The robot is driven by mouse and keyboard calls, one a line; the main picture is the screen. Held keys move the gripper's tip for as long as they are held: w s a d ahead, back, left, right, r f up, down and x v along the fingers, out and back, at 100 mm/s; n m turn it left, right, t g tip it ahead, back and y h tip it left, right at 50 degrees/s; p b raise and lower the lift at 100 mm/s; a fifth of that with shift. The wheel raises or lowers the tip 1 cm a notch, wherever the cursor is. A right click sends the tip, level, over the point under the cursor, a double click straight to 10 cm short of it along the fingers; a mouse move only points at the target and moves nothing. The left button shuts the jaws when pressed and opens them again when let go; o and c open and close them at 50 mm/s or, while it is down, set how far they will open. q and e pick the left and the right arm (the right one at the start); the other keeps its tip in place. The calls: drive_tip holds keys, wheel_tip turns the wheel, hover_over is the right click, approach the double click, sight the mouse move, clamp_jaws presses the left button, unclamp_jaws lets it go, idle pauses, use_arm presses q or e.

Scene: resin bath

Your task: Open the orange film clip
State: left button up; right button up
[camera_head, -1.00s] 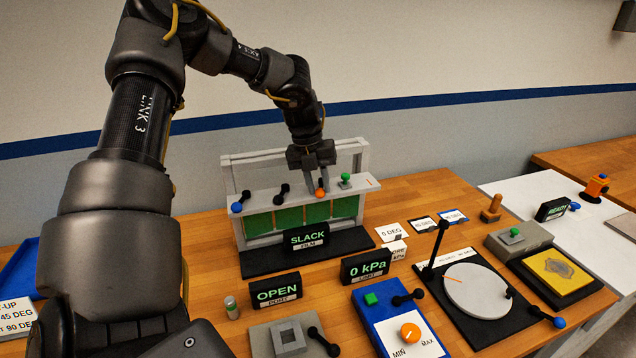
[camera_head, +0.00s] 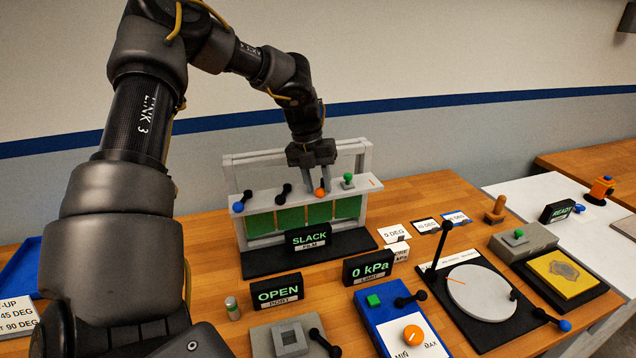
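The film frame (camera_head: 312,256) stands on a black base at the back of the table, with green film panels and a grey top ledge. The orange film clip (camera_head: 320,191) is an orange ball-ended piece on that ledge, between a black lever and a green button. My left gripper (camera_head: 318,178) points down right over the orange clip, its fingers on either side of the knob's top. Whether the fingers touch it is too small to tell. The display in front reads SLACK FILM. My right gripper is not in view.
A blue-ended lever (camera_head: 239,205), a black lever (camera_head: 282,194) and a green button (camera_head: 347,179) share the ledge. In front stand the OPEN sign (camera_head: 276,292), the 0 kPa sign (camera_head: 369,267) and a blue control box (camera_head: 385,318). A round turntable (camera_head: 481,293) is at right.

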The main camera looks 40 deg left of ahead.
use_arm(q)
wheel_tip(320, 180, up, 10)
drive_tip(key=s+a+b, duration=0.1)
drive_tip(key=b, duration=0.1)
drive_tip(key=shift+a+r, duration=0.25)
drive_tip(key=shift+a, duration=0.15)
drive_tip(key=shift+f, duration=0.1)
